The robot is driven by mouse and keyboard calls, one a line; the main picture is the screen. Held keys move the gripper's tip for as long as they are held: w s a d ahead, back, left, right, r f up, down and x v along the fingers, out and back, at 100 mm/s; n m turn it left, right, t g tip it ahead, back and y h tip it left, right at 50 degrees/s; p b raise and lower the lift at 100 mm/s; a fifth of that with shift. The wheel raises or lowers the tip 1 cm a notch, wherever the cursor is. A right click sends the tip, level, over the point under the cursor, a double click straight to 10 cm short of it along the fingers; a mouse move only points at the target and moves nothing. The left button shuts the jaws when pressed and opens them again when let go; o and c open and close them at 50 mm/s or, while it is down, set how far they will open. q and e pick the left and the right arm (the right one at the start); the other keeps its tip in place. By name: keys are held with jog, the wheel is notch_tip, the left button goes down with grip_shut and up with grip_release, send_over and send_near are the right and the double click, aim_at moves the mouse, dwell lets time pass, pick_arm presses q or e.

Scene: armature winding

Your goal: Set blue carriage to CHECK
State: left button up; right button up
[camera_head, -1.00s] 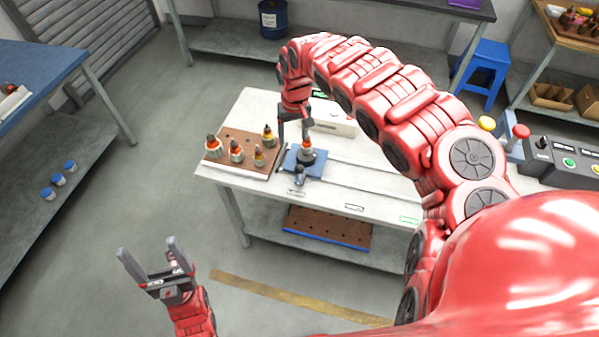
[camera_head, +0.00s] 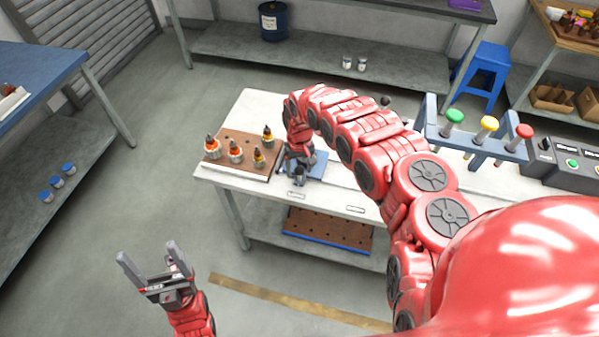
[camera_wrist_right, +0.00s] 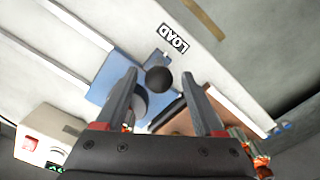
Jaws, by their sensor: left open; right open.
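The blue carriage (camera_head: 320,160) sits at the left end of the rails on the white table, partly hidden behind my right gripper (camera_head: 298,168). In the right wrist view the blue carriage (camera_wrist_right: 112,72) has a dark round knob (camera_wrist_right: 158,79) near the label LOAD (camera_wrist_right: 173,39). My right gripper (camera_wrist_right: 160,76) is open, with the knob between its fingertips in the picture; I cannot tell whether they touch it. The part on the carriage is mostly hidden. My left gripper (camera_head: 148,252) is open and empty, away from the table at the lower left.
A brown board (camera_head: 240,142) with several armatures stands left of the carriage. Another label (camera_head: 355,210) lies along the table's front edge; its text is unreadable. A stand with green, yellow and red knobs (camera_head: 488,125) and a control box (camera_head: 570,160) are at the right.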

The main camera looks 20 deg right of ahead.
jog(key=shift+w+a+f, duration=0.1)
jog(key=shift+f, duration=0.85)
jog(key=shift+d+f, duration=0.2)
jog(key=shift+f, duration=0.35)
grip_shut()
dwell(0.4)
